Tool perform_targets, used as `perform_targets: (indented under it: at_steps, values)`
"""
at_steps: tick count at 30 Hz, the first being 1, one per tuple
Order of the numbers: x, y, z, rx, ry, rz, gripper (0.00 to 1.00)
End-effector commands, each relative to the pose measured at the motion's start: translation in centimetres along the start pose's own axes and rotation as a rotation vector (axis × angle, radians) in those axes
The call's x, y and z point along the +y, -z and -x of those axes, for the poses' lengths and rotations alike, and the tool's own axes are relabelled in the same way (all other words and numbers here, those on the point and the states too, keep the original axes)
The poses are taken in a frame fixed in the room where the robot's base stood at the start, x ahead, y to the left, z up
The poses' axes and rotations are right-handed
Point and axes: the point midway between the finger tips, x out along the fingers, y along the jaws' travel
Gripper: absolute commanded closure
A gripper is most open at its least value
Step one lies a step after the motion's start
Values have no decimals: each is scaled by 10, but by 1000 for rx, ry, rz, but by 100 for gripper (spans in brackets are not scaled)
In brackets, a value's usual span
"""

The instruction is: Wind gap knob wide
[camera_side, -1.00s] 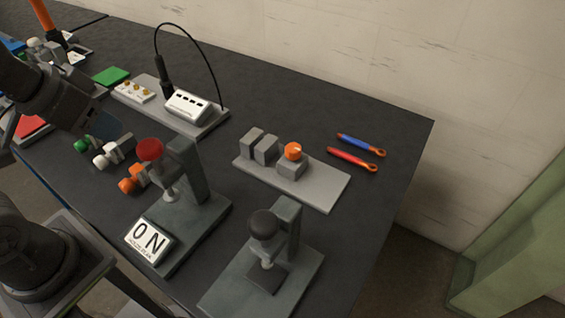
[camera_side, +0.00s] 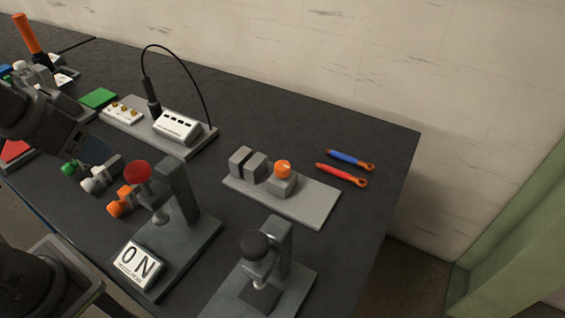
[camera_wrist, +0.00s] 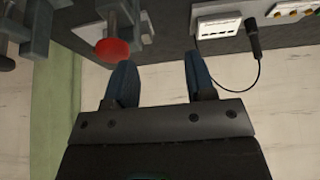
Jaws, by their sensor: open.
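The orange gap knob (camera_side: 283,169) sits on a small grey block on a light grey plate (camera_side: 315,203), right of the middle in the side view. Two grey blocks (camera_side: 248,163) stand close together to its left, with a narrow gap between them. My gripper (camera_side: 92,160) is at the left of the side view, well apart from the knob; its fingertips are hard to make out there. In the wrist view my gripper (camera_wrist: 160,70) is open, with two blue fingers and nothing between them. I cannot make out the gap knob in the wrist view.
A black-knobbed press (camera_side: 255,245) stands in front. Blue (camera_side: 350,160) and red (camera_side: 341,175) tools lie right of the plate. A white cabled box (camera_side: 178,127) stands behind.

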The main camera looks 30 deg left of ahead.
Motion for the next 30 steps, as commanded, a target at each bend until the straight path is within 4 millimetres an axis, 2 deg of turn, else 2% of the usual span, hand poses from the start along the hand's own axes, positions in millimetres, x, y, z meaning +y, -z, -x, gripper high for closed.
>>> perform_targets:
  at_steps: [1, 3, 5, 10, 14, 17, 21, 25, 30]
  values:
    - [1, 4, 1, -4, -2, 12, 45]
    - [4, 14, 2, -21, -7, 49, 38]
    - [8, 29, 3, -45, -12, 104, 37]
    - [29, 85, -2, -139, -12, 332, 37]
    - [52, 127, -17, -214, 13, 521, 37]
    - [73, 155, -35, -267, 45, 663, 37]
    - [107, 187, -68, -334, 112, 858, 37]
    - [140, 205, -104, -381, 188, 1027, 37]
    - [173, 214, -142, -410, 276, 1192, 37]
